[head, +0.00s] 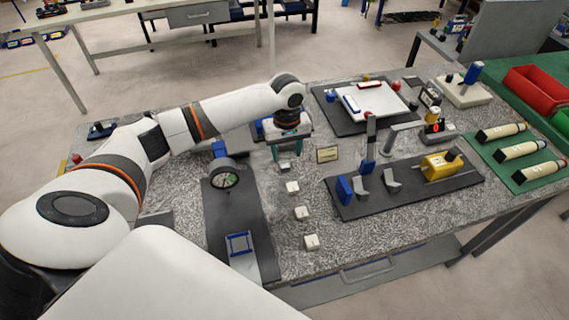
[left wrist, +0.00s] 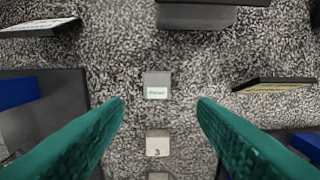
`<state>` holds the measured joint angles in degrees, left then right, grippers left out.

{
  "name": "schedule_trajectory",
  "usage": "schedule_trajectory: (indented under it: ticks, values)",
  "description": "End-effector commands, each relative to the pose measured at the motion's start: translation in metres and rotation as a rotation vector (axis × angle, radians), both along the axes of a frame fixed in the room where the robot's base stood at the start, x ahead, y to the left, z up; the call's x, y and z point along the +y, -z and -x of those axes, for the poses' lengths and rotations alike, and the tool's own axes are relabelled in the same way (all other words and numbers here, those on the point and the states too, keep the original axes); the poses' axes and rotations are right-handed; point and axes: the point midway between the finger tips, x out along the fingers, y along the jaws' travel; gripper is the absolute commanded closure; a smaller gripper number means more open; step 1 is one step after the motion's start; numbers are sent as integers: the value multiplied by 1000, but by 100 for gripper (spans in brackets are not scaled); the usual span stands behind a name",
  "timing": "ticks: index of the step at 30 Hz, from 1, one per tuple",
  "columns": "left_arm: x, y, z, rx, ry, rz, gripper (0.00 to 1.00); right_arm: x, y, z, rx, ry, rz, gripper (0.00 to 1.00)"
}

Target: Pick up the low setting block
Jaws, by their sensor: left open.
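Several small pale setting blocks stand in a row on the speckled bench top. The far-end block (head: 284,166) is just below my left gripper (head: 288,153). The others are a second block (head: 292,187), a third block (head: 301,212) and a near-end block (head: 311,241). I cannot tell which is the low one. In the left wrist view, a grey block with a small label (left wrist: 157,86) lies centred between the green fingers (left wrist: 160,100), untouched; its label is too small to read. Another block (left wrist: 158,143) sits below it. My left gripper is open and empty. My right gripper is out of view.
A dark mat with a round dial gauge (head: 223,179) lies left of the row. Right of it is a dark plate with blue stops and a yellow block (head: 440,165). A small label stand (head: 327,155) is close by the gripper. Bare bench surrounds the blocks.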

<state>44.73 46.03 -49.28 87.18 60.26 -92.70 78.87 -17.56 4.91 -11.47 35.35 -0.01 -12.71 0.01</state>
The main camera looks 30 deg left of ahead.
Motion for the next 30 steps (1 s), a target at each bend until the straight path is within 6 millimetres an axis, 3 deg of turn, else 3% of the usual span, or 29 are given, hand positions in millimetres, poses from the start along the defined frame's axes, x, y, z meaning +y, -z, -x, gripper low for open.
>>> schedule_trajectory:
  ticks: [5,12,21,30]
  values:
    - [3,15,1,3,-2,-3,47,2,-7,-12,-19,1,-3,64]
    - [6,49,0,1,0,-1,47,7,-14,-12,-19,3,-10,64]
    - [6,55,0,0,0,-1,47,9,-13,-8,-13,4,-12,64]
    - [6,54,0,0,0,-1,96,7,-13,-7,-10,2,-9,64]
